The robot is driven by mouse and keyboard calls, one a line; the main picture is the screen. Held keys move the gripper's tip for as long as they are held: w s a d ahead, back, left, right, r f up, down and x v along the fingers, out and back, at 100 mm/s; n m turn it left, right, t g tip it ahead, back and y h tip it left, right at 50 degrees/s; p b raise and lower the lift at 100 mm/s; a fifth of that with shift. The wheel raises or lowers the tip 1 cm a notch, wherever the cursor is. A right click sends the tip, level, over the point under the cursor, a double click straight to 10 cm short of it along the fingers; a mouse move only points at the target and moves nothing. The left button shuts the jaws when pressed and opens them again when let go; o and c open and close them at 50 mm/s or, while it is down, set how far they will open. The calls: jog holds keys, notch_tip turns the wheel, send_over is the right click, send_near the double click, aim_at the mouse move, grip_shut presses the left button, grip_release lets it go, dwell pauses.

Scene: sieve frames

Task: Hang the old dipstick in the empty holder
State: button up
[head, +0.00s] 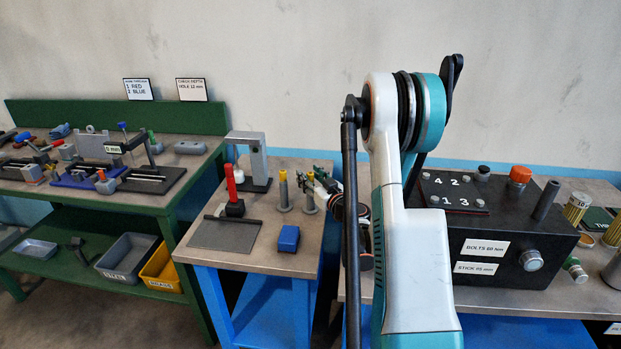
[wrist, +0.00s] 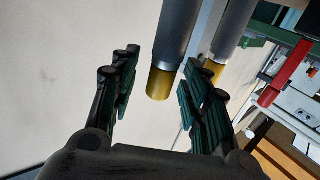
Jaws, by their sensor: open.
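Two upright grey posts with yellow tops, a left one (head: 283,190) and a right one (head: 309,193), stand on the middle bench. I cannot tell whether either is the old dipstick. A grey stand with an overhanging arm (head: 258,157) stands behind them and looks empty; I cannot tell if it is the holder. My gripper (head: 321,184) is open and empty beside the right post's top. In the wrist view, a yellow-tipped post (wrist: 161,82) appears between the open fingers of my gripper (wrist: 163,68), with no visible contact. The other post (wrist: 232,30) appears to the right, partly behind a finger.
A red-handled tool in a black base (head: 235,206), a grey mat (head: 222,235) and a blue block (head: 288,238) share the bench. A black box labelled for bolts and stick (head: 500,225) stands right. A green bench (head: 60,200) with tools stands left.

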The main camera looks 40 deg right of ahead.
notch_tip(320, 180, up, 10)
dwell(0.6)
dwell(0.6)
